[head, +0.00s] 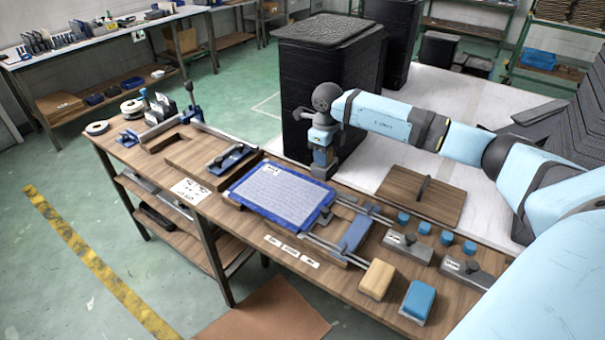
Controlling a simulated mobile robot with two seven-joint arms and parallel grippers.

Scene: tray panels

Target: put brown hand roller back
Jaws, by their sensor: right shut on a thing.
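My right gripper (322,166) points down at the back edge of the wooden workbench, just behind the blue-edged panel. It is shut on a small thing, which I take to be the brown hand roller. The thing is mostly hidden by the gripper, and its colour and shape are too small to make out. I cannot tell whether it touches the bench. My left gripper is not in view.
A blue-edged panel (278,193) lies mid-bench. Right of it are a brown board with a dark handle (421,189), several blue cylinders, grey blocks, a tan block (377,280) and a blue block (417,302). A tall black stack (325,85) stands close behind my gripper.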

